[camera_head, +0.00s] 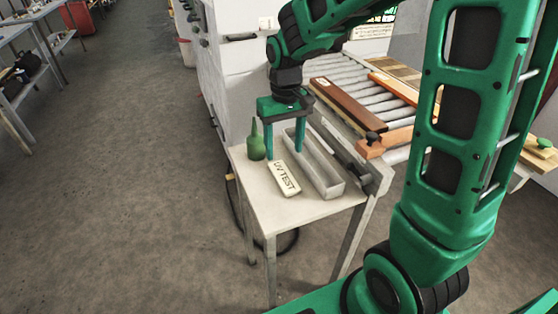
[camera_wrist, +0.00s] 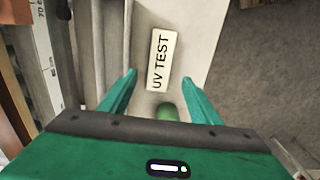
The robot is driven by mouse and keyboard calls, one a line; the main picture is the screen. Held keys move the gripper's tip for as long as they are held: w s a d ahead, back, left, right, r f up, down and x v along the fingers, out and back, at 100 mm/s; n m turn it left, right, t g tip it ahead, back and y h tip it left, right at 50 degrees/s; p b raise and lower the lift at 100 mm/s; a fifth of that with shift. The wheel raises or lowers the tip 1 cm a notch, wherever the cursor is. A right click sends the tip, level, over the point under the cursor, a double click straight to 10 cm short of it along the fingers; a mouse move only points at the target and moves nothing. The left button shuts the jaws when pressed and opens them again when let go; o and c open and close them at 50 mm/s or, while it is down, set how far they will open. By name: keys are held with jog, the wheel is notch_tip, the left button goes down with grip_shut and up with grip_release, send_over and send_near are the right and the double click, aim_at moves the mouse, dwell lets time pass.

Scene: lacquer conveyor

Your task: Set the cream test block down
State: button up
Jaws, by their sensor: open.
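The cream test block (camera_head: 284,180), marked "UV TEST", lies flat on a small pale table (camera_head: 313,207). It also shows in the wrist view (camera_wrist: 161,60), beyond my fingertips. My gripper (camera_head: 283,157) is open and empty above the table, its two green fingers pointing down. In the head view the fingertips appear just behind the block. In the wrist view nothing is between the fingers at tip level (camera_wrist: 164,84), and the block is apart from them.
A green squeeze bottle (camera_head: 256,143) stands left of my gripper on the table. A long grey tray (camera_head: 318,170) lies right of the block. A roller conveyor (camera_head: 350,75) carries a dark red-brown board (camera_head: 348,104) behind. Open floor (camera_head: 130,180) lies left.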

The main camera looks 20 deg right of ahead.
jog(key=shift+r, duration=1.45)
jog(key=s+d+r+m, duration=0.3)
jog(key=s+d, duration=0.9)
jog(key=s+d+f+m, duration=0.1)
jog(key=s+d+m, duration=0.2)
jog(key=s, duration=0.9)
jog(key=shift+s, duration=0.3)
jog(key=shift+o, duration=0.5)
jog(key=shift+s+d+f, duration=0.1)
jog(key=shift+s+f, duration=0.1)
jog(key=shift+s, duration=0.25)
